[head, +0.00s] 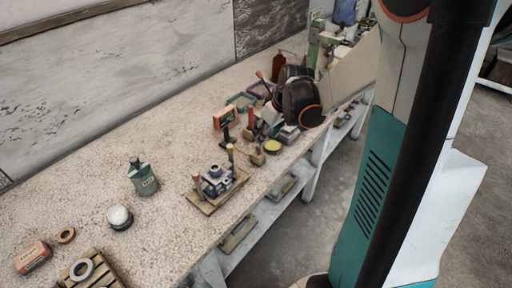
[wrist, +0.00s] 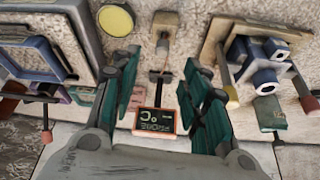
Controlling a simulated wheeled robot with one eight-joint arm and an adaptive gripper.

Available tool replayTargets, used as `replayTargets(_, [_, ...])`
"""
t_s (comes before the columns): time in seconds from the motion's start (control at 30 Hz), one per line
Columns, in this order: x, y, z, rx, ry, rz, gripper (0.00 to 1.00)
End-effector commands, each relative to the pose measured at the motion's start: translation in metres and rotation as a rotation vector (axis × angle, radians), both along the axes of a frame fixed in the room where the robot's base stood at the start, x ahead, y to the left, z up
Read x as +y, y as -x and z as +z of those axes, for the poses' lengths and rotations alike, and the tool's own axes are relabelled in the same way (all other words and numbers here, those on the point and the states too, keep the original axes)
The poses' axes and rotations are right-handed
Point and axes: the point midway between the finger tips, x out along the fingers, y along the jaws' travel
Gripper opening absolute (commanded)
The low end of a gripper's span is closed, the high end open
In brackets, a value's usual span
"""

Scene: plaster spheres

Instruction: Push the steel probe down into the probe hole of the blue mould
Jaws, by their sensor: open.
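The blue mould (head: 215,181) sits on a wooden board on the bench in the head view. In the wrist view the mould (wrist: 265,58) is at the upper right, outside my fingers; its probe hole cannot be made out. A small wooden block (wrist: 165,22) is ahead of my fingertips, with a small grey piece at its near edge that may be the steel probe; I cannot tell surely. My gripper (wrist: 160,65) is open, its teal fingers apart, with nothing held. In the head view my wrist hides most of the gripper.
An orange-framed display box (wrist: 156,121) shows between my fingers. A yellow round dish (wrist: 115,20) lies at upper left. Clamps and tools crowd the bench around my gripper.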

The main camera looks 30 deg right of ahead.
Motion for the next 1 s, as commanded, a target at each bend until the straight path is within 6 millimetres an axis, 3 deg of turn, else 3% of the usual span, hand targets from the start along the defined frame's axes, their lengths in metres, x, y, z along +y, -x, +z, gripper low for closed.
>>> replayTargets(0.1, [0.002, -0.008, -0.023, 0.000, 0.000, 0.000, 0.41])
replayTargets(0.47, [0.004, -0.017, -0.045, 0.000, 0.000, 0.000, 0.41])
replayTargets(0.8, [0.009, -0.031, -0.087, 0.000, 0.000, -0.001, 0.41])
replayTargets(1.0, [0.009, -0.032, -0.088, 0.000, 0.000, -0.001, 0.41])
